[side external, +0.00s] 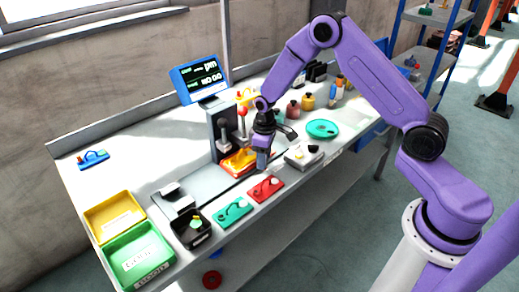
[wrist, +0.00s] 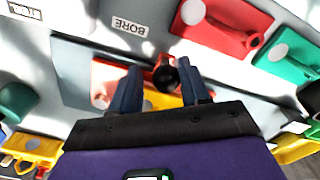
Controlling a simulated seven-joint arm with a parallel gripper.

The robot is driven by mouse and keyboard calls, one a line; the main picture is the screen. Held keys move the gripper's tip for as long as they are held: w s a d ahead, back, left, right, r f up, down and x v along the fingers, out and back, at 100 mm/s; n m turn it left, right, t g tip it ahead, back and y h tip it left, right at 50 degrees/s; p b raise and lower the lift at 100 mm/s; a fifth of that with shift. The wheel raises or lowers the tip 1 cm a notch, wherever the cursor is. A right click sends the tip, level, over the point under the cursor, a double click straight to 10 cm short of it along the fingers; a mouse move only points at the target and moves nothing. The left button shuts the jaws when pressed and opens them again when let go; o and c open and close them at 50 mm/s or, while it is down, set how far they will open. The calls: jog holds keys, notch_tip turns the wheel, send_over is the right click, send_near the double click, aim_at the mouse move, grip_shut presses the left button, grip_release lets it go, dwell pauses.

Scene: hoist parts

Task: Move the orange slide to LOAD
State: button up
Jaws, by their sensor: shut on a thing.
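The orange slide (side external: 240,161) sits on a grey track under the dark upright column in the side external view. It has a yellow part on it, and orange-red and yellow surfaces show in the wrist view (wrist: 106,75). My gripper (side external: 262,166) is low at the right end of the slide. In the wrist view my gripper's fingers (wrist: 163,78) stand on both sides of a dark round knob (wrist: 168,76) at the slide, and are shut on it. The finger contact is partly hidden. A label reading BORE (wrist: 130,25) lies beside the track. No LOAD label is readable.
A red plate (side external: 266,189) and a green plate (side external: 233,212) lie in front of the track. A black tray (side external: 190,230) and yellow (side external: 113,217) and green (side external: 138,254) bins stand left. The column (side external: 222,130) with a screen (side external: 199,80) rises behind the slide.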

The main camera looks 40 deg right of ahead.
jog(key=a, duration=0.9)
jog(key=a+f, duration=0.1)
jog(key=a, duration=0.4)
jog(key=shift+s+a, duration=0.3)
jog(key=shift+s, duration=0.05)
jog(key=o, duration=0.5)
jog(key=shift+r, duration=0.25)
notch_tip(320, 180, up, 9)
jog(key=shift+w, duration=0.2)
jog(key=shift+a, duration=0.1)
